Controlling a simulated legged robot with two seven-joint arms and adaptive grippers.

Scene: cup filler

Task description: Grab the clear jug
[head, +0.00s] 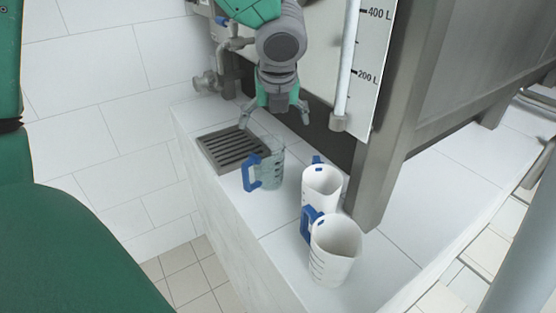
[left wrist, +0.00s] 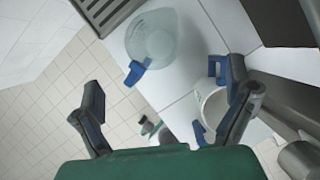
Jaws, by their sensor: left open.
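The clear jug (head: 270,170) is see-through with a blue handle on its left side. It stands upright on the white tiled ledge, at the front right corner of the drain grate. It also shows at the top of the left wrist view (left wrist: 152,38), with its handle below it. My left gripper (head: 273,120) is open and empty, above and behind the jug in the head view, apart from it. Its two spread fingers also show in the left wrist view (left wrist: 163,112). My right gripper is not in view.
Two white jugs with blue handles, one farther back (head: 321,186) and one nearer (head: 334,252), stand to the right of the clear jug. A metal post (head: 380,165) rises behind them. The drain grate (head: 232,148) lies left. The ledge drops off at its front left edge.

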